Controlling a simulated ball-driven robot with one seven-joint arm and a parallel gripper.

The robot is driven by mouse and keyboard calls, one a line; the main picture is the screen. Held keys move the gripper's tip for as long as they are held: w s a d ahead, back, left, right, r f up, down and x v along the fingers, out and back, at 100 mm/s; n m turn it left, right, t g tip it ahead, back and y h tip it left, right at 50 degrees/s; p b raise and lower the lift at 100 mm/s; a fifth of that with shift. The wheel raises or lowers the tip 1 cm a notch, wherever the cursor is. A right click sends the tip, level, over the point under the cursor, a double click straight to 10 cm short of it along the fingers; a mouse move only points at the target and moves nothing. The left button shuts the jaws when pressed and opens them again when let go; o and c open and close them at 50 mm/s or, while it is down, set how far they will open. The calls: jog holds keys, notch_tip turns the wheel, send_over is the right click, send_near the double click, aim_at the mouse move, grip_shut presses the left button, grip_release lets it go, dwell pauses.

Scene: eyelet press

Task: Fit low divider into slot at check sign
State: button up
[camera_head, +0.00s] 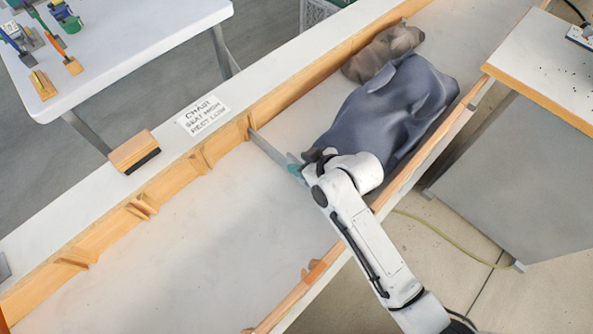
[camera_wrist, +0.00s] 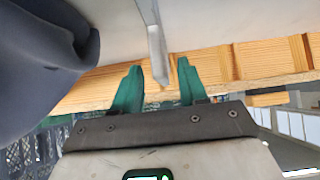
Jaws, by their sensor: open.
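The low divider (camera_head: 268,149) is a thin grey plate standing across the trough, its far end at the far wooden rail just right of the sign (camera_head: 202,115). The sign's small lettering is hard to read. My gripper (camera_head: 297,170) is at the divider's near part, partly hidden by my wrist. In the wrist view my gripper (camera_wrist: 160,66) is open, its green fingers apart. The divider (camera_wrist: 154,40) comes down from the top and its end lies between the fingertips, in front of a wooden rail. I cannot tell how deep it sits in a slot.
A dark blue cloth bag (camera_head: 392,108) and a brown bundle (camera_head: 383,53) lie in the trough right of the divider. The trough floor (camera_head: 190,240) to the left is clear. A wooden block brush (camera_head: 134,151) lies on the white ledge.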

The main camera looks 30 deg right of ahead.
aim_at(287, 161)
jog(key=shift+x, duration=2)
jog(key=shift+a, duration=0.1)
grip_shut()
